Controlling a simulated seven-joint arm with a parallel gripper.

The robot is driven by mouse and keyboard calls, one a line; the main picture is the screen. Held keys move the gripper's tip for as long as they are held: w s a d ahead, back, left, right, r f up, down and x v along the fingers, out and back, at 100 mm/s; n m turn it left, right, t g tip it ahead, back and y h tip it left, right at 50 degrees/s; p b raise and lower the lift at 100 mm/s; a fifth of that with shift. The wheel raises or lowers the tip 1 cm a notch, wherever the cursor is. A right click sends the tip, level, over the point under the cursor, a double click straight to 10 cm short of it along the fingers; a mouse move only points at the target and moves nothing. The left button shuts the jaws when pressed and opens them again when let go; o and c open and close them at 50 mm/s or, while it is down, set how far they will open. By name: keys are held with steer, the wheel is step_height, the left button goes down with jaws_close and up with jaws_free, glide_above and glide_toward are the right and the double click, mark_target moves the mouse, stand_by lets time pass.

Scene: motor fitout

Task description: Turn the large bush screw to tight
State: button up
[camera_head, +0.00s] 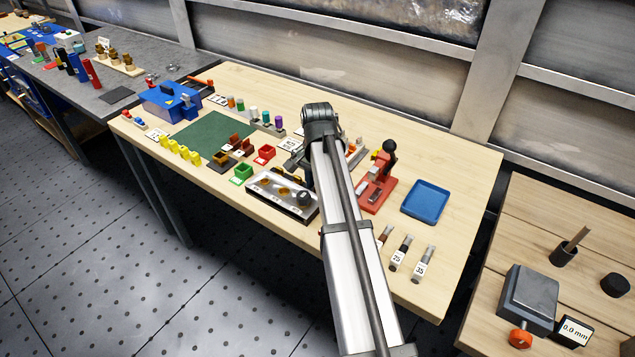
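A silver metal fixture (262,185) lies near the front edge of the wooden table, with brass-coloured parts in its top and a dark round knob (303,198) at its right end. I cannot tell which of its parts is the large bush screw, nor how tight any screw is. My arm reaches in from the bottom and covers the area just right of the fixture. My gripper (303,172) is mostly hidden behind the arm, above or beside the fixture's right end. Its fingertips and any contact are not clear.
A red press (376,192) with a black ball handle and a blue tray (427,203) stand right of my arm. Labelled tools (402,252) lie front right. A green mat (208,133) is left.

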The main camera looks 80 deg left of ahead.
step_height(320, 180, up, 14)
stand_by(0.8)
steer(key=shift+f, duration=0.1)
stand_by(0.4)
